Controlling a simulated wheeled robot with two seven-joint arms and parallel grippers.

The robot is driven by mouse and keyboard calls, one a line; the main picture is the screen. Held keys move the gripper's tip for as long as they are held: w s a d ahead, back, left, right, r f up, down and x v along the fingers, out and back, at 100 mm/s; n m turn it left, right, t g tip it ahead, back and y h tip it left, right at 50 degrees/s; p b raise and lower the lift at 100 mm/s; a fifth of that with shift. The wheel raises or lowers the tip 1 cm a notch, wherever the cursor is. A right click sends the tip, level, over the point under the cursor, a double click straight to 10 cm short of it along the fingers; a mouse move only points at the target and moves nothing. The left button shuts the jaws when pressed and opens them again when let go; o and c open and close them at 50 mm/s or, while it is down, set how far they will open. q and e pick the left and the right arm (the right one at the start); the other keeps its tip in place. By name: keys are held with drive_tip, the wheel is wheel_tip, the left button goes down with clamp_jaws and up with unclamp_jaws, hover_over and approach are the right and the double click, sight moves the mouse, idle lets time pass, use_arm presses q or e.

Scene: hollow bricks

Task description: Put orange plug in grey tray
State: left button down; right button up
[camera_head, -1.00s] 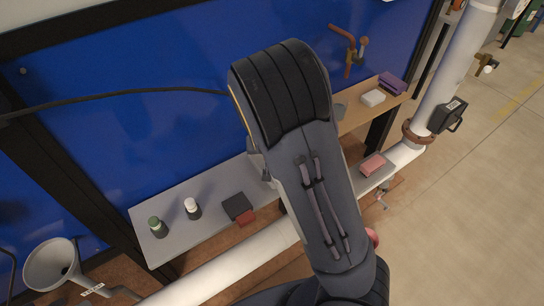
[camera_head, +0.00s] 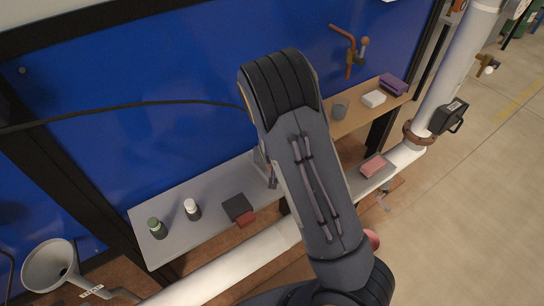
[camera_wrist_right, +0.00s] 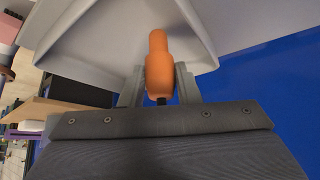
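The orange plug (camera_wrist_right: 158,72) is between the two fingers of my right gripper (camera_wrist_right: 159,84) in the right wrist view. The fingers lie close against both its sides, and its dark tip points toward the palm. A light grey, tray-like shape with sloping walls (camera_wrist_right: 85,40) fills the upper part of that view, behind the plug. I cannot tell whether the plug touches it. In the head view my right arm covers the middle, and the plug is not visible there. My left gripper is not in view.
On the grey shelf (camera_head: 177,207) stand a green-capped bottle (camera_head: 156,228), a white-capped bottle (camera_head: 192,209) and a dark box (camera_head: 237,208). The wooden shelf (camera_head: 355,115) holds a grey cup (camera_head: 339,109), a white block (camera_head: 374,99) and a purple block (camera_head: 393,85). A white pipe (camera_head: 250,257) runs in front.

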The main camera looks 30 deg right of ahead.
drive_tip(key=o, duration=0.4)
drive_tip(key=shift+r, duration=0.3)
drive_tip(key=s+a+r+n+y+p, duration=0.1)
drive_tip(key=s+a+r+y, duration=0.2)
drive_tip(key=s+r, duration=0.8)
drive_tip(key=s+a+r+n+y+p, duration=0.1)
drive_tip(key=s+a+r+n+y, duration=0.1)
drive_tip(key=s+a+r, duration=0.5)
drive_tip(key=s+r+y, duration=0.1)
drive_tip(key=s+r, duration=0.3)
drive_tip(key=s, duration=0.6)
drive_tip(key=shift+s+a+g+y, duration=0.2)
drive_tip(key=shift+s+g+y, duration=0.1)
drive_tip(key=shift+s, duration=0.1)
